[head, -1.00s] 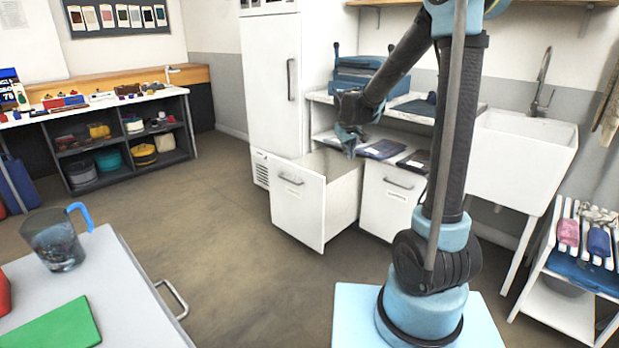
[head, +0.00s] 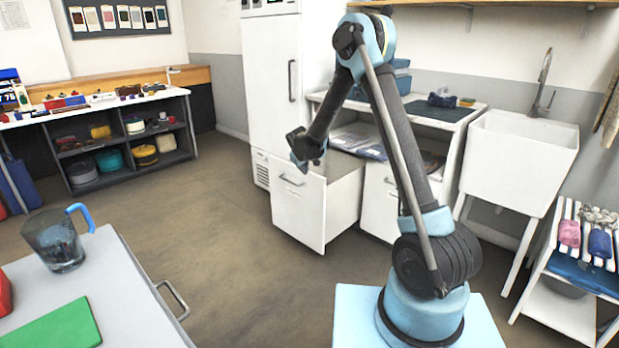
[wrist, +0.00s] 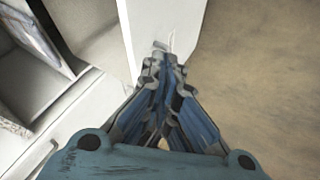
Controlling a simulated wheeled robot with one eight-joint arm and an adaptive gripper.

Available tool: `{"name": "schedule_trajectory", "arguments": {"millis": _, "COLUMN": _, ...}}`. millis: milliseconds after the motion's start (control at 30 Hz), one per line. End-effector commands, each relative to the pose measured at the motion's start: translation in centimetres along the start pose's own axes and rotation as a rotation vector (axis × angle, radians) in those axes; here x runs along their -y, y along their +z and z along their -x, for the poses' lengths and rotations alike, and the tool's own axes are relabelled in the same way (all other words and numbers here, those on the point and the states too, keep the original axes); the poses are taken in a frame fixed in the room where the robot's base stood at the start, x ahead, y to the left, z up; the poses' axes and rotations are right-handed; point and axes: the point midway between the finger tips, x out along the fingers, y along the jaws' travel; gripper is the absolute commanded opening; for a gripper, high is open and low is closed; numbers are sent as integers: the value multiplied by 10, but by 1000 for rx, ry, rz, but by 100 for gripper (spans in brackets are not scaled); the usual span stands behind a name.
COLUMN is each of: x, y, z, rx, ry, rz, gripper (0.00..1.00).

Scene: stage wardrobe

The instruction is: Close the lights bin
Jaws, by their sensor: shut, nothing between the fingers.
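A white pull-out bin (head: 299,213) stands open below the counter, its front panel and bar handle (head: 291,181) facing the room. No label that names it is readable. My gripper (head: 307,166) is shut and empty, with its fingers pointing down close to the top edge of the bin's front panel. In the wrist view my shut fingers (wrist: 162,62) are in front of the white front panel (wrist: 161,18), and the open bin's inside (wrist: 90,25) shows to the left. I cannot tell whether the fingertips touch the panel.
A second white bin front (head: 380,206) to the right is closed. A tall white cabinet (head: 272,85) stands left of the counter, and a sink (head: 515,160) stands right. The brown floor (head: 200,215) in front of the open bin is clear. A grey table (head: 135,305) is at the lower left.

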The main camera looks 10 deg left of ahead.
Motion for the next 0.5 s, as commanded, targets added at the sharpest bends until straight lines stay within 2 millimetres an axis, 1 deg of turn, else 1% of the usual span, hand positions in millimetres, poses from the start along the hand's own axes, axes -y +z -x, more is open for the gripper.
{"name": "schedule_trajectory", "arguments": {"millis": 167, "x": 0, "y": -1, "z": -12, "rx": 0, "ry": 1, "rz": 1, "gripper": 0}}
{"name": "schedule_trajectory", "arguments": {"millis": 267, "x": 0, "y": 0, "z": -24, "rx": 0, "ry": 1, "rz": 1, "gripper": 0}}
{"name": "schedule_trajectory", "arguments": {"millis": 500, "x": 0, "y": 0, "z": -58, "rx": 0, "ry": 0, "rz": 0, "gripper": 0}}
